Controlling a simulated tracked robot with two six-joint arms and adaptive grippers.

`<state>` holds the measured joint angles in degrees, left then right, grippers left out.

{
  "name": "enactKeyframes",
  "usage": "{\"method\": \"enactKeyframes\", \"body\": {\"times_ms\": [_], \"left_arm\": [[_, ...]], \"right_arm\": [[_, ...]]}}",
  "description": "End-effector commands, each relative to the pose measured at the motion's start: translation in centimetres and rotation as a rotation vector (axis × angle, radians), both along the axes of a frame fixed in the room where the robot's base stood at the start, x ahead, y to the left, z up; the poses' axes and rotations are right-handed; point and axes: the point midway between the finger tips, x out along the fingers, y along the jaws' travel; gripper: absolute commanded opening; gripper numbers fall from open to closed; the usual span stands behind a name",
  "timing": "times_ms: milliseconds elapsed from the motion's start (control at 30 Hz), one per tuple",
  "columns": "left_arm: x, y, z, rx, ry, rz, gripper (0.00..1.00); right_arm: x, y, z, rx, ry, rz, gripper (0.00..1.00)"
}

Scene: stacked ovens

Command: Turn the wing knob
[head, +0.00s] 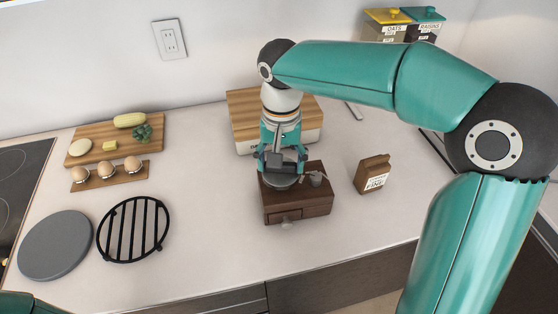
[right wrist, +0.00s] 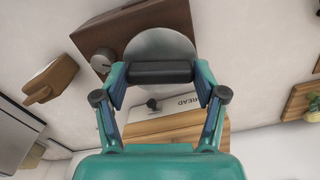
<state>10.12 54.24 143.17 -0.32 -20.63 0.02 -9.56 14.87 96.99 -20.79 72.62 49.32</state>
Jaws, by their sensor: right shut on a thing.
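A dark brown wooden box (head: 298,207) with a small drawer stands on the counter, with a grey round disc (head: 281,183) on its top. In the right wrist view the disc (right wrist: 160,45) lies behind a black bar-shaped wing knob (right wrist: 160,72). My right gripper (head: 282,160) points down over the disc, and its two fingers (right wrist: 160,80) are closed on the ends of the bar. The fingers partly hide the knob in the head view. A small grey knob (head: 315,178) sits at the box's right side. My left gripper is out of view.
A wooden-lidded bread box (head: 243,108) stands close behind. A small brown labelled pack (head: 373,173) is to the right. At left are a food board (head: 98,152), an egg holder (head: 92,184), a black trivet (head: 133,230) and a grey round plate (head: 54,245).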

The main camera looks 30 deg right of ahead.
Motion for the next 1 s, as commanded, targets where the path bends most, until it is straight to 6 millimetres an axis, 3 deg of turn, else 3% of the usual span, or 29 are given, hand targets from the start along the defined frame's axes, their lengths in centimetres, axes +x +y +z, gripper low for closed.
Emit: {"method": "enactKeyframes", "body": {"times_ms": [300,333,467,833,1000], "left_arm": [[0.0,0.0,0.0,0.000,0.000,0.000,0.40],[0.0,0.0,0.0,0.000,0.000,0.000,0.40],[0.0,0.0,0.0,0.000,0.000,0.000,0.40],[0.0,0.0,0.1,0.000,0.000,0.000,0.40],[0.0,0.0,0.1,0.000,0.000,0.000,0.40]], "right_arm": [[-0.1,0.0,-0.1,0.001,0.007,-0.001,0.36],[-0.2,0.0,-0.1,0.001,0.007,-0.001,0.74],[-0.1,0.0,-0.1,0.001,0.005,0.000,0.95],[0.0,0.0,0.1,0.000,0.002,0.000,0.96],[0.1,0.0,1.4,0.001,-0.001,0.000,0.96]]}}
